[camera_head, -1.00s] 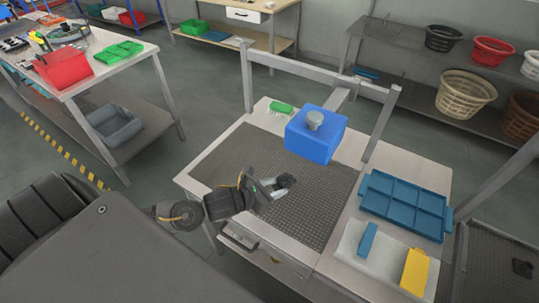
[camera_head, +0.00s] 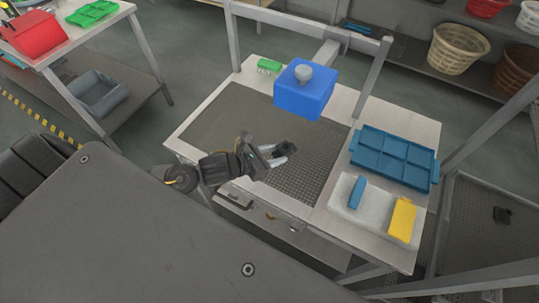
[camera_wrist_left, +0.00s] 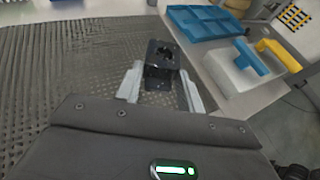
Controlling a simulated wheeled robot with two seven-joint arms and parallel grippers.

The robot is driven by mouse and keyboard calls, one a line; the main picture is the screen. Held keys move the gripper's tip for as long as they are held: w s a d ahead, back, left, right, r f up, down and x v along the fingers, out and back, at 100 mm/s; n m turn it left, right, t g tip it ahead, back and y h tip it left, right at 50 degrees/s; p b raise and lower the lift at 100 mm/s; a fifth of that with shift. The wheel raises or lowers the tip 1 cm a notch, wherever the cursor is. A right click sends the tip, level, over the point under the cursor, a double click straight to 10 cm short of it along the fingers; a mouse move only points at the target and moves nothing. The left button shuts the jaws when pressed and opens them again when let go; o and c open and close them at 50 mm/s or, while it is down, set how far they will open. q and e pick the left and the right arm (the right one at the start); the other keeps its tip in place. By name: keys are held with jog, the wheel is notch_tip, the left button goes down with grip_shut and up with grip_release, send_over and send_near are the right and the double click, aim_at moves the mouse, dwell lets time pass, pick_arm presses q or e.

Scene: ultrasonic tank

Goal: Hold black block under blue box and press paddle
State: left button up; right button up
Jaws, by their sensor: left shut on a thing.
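A blue box (camera_head: 304,92) with a grey knob on top hangs from the metal frame above the table. My left gripper (camera_head: 288,154) is over the dark mesh mat, in front of and below the box in the head view. In the left wrist view its two pale fingers (camera_wrist_left: 161,84) are shut on the black block (camera_wrist_left: 160,54), which has a hollow top. The block is hard to make out in the head view. A white base holds a blue lever (camera_head: 356,193) and a yellow lever (camera_head: 402,219); I cannot tell which is the paddle. My right gripper is out of view.
A blue compartment tray (camera_head: 393,160) lies on the table's right side. A green brush (camera_head: 269,66) lies at the back left. The metal frame (camera_head: 372,78) stands over the table. The mesh mat (camera_head: 225,118) is otherwise clear.

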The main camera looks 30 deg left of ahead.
pick_arm(q)
jog(key=w, duration=0.8)
jog(key=shift+w, duration=0.2)
dwell(0.5)
